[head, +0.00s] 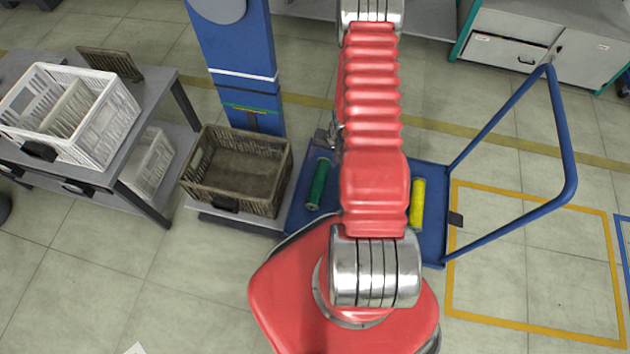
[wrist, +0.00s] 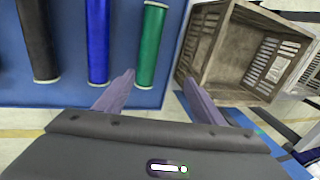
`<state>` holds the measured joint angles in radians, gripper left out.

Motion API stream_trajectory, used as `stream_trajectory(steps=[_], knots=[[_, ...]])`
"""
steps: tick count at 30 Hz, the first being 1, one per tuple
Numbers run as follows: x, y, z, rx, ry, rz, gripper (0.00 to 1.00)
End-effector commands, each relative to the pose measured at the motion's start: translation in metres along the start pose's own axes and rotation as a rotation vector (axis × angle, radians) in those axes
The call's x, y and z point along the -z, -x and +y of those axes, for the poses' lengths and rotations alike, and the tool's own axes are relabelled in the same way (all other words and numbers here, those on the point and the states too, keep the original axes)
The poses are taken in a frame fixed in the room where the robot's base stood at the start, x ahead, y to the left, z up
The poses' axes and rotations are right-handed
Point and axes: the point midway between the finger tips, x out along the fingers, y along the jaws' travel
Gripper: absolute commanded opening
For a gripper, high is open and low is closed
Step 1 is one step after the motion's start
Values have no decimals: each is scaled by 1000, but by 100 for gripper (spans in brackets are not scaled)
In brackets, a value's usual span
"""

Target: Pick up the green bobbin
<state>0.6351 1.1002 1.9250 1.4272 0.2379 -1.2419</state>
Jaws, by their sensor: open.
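The green bobbin (head: 318,186) lies on the blue trolley platform (head: 300,212), left of my arm in the head view. In the wrist view the green bobbin (wrist: 151,45) is upper centre, its near end close to the left finger's tip. My gripper (wrist: 160,77) is open and empty, its fingers spread with the bobbin's near end between them in the picture. I cannot tell how far above it they are. A blue bobbin (wrist: 98,40) and a black bobbin (wrist: 37,40) lie beside it to the left.
A brown crate (head: 238,172) stands left of the trolley; it also shows right of my gripper in the wrist view (wrist: 232,50). A yellow bobbin (head: 417,204) lies at the platform's right, near the blue handle (head: 572,150). A white crate (head: 100,125) sits on a grey table.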

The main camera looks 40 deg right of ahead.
Motion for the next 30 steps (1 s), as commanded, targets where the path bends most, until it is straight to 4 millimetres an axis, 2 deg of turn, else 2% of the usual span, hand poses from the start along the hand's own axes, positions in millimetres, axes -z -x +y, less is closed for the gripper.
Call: stream_trajectory(steps=[1,3,7,20,23,30], knots=[[-6,-11,11,-10,-18,-10,63],[-12,-21,21,-23,-33,-18,63],[-18,-32,32,-35,-48,-26,63],[-20,-36,30,-37,-42,-30,63],[-20,-41,30,-37,-41,-31,63],[-22,-67,31,-37,-41,-32,63]])
